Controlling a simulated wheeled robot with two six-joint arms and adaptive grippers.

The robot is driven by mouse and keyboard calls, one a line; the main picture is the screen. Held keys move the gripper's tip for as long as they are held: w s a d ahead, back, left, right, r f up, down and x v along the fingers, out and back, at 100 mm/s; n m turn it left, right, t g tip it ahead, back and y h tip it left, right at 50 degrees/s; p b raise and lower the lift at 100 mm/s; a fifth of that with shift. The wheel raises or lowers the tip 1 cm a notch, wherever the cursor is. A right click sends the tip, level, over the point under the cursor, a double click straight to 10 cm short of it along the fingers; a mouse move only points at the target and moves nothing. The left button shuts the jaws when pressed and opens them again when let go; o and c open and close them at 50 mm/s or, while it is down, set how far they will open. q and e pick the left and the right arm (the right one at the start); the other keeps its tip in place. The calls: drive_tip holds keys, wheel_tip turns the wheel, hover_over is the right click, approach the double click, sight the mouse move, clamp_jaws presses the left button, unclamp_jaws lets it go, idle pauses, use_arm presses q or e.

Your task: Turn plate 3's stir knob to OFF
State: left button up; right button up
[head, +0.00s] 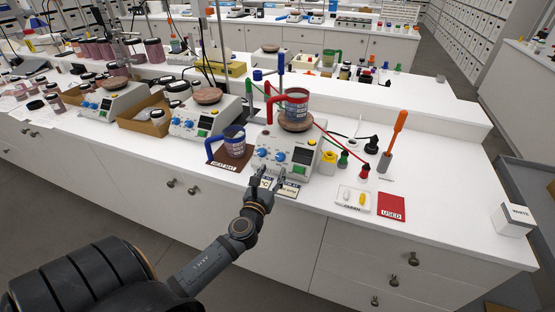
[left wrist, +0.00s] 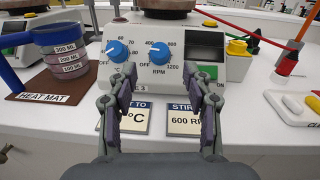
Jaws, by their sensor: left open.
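Plate 3 (head: 302,157), a white hotplate, stands on the bench with a red-handled beaker (head: 297,107) on its round top. Its stir knob (head: 280,155) is the right blue knob, above the RPM label; it also shows in the left wrist view (left wrist: 160,51). The heat knob (left wrist: 116,51) is to its left. The stir knob's exact setting is too small to tell. My left gripper (head: 266,179) is open and empty in front of the plate, its fingers apart below the knobs and not touching the stir knob. My right gripper is out of view.
A blue-handled beaker (head: 235,143) stands on the brown heat mat (head: 222,161) to the left. Cards (left wrist: 187,120) lie before the plate. A green switch (left wrist: 208,71) is right of the stir knob.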

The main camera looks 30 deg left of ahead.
sight(279, 158)
use_arm(q)
drive_tip(key=x, duration=0.6)
drive_tip(key=shift+w+a+p, duration=0.15)
drive_tip(key=shift+w+p, duration=0.15)
drive_tip(key=shift+p, duration=0.05)
drive_tip(key=shift+f, duration=0.1)
clamp_jaws()
